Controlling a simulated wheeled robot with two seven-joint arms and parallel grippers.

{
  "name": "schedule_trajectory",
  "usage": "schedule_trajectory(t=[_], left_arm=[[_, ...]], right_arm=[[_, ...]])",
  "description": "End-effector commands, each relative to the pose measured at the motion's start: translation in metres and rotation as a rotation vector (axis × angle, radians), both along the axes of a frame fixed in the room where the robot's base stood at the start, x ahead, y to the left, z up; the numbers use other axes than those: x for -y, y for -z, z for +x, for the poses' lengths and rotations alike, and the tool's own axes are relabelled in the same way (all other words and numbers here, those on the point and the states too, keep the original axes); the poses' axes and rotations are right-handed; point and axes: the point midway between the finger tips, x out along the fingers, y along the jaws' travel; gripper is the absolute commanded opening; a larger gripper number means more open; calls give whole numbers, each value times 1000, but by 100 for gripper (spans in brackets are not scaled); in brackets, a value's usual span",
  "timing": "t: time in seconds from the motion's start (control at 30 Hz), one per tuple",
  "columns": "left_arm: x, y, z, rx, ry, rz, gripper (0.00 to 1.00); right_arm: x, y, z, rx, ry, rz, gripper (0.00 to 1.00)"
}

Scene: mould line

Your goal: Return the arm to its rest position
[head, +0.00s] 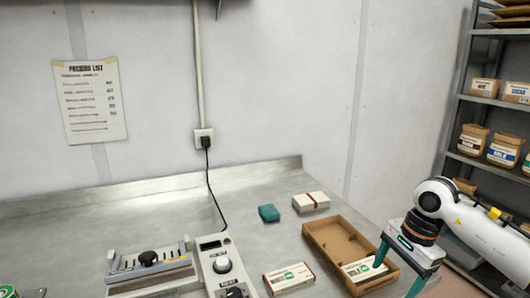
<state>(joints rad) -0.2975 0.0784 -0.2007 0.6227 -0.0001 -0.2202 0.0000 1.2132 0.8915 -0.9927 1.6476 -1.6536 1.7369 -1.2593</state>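My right arm (475,232) comes in from the right. Its gripper (395,278) points down over the right side of an open cardboard tray (328,234), with its two teal fingers spread apart. I see nothing between the fingers. The left finger overlaps a white-and-green box (360,273) lying in the tray; whether they touch I cannot tell. The right finger shows beyond the tray's right wall. My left gripper is not in view.
On the metal bench (150,222) are a second white-and-green box (288,278), a teal block (268,213), a white box with a red band (311,202), a control unit (222,265) with knobs and a mould press (150,272). Shelves (488,103) stand right. A wall cable crosses behind.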

Motion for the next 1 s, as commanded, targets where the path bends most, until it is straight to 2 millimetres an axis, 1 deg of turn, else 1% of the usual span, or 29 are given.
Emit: schedule_trajectory(t=[0.03, 0.07, 0.17, 0.27, 0.3, 0.37, 0.4, 0.43, 0.5, 0.57, 0.6, 0.63, 0.7, 0.77, 0.8, 0.87, 0.9, 0.97, 1.0], left_arm=[[-1, 0, 1, 1, 1, 2, 49], [-2, 0, 2, 3, 1, 3, 49], [-4, 0, 2, 3, 2, 5, 49], [-4, 0, 1, 2, 1, 5, 49], [-4, 0, 0, 1, 1, 5, 49], [-4, 0, -1, -1, 1, 4, 49], [-4, 0, -2, -3, 1, 5, 49], [-4, 0, -3, -3, 1, 5, 49], [-4, 0, -3, -4, 1, 5, 49], [-4, 0, -3, -4, 1, 5, 49], [-4, 0, -3, -4, 1, 5, 49], [-4, 0, -3, -4, 1, 5, 49], [-3, 0, -3, -4, 0, 4, 49], [-3, 0, -3, -4, 0, 3, 49], [-2, 0, -3, -4, 0, 3, 49], [-1, 0, -3, -5, -1, 2, 49], [-1, 0, -4, -5, -1, 1, 49], [0, 0, -4, -5, -1, 0, 49], [0, 0, -4, -5, -1, 0, 49]], right_arm=[[-12, 5, -1, 1, -4, 40, 79], [-19, 7, -1, 4, -4, 65, 79], [-51, 15, -4, 6, -2, 177, 79], [-87, 19, -9, 3, 12, 316, 79], [-105, 20, -12, -4, 22, 387, 79], [-132, 20, -18, -20, 45, 502, 79], [-152, 18, -23, -37, 66, 594, 79], [-167, 16, -28, -56, 87, 671, 79], [-204, 3, -39, -114, 160, 874, 79], [-229, -12, -47, -185, 245, 1059, 79], [-241, -24, -50, -237, 311, 1179, 79], [-248, -33, -52, -280, 364, 1266, 79], [-257, -54, -53, -392, 504, 1463, 79], [-256, -69, -50, -496, 641, 1623, 79], [-252, -76, -47, -570, 739, 1721, 79], [-241, -82, -40, -689, 900, 1861, 79], [-230, -83, -35, -769, 1013, 1946, 79], [-212, -78, -27, -894, 1198, 2063, 79], [-198, -71, -23, -979, 1328, 2131, 79]])
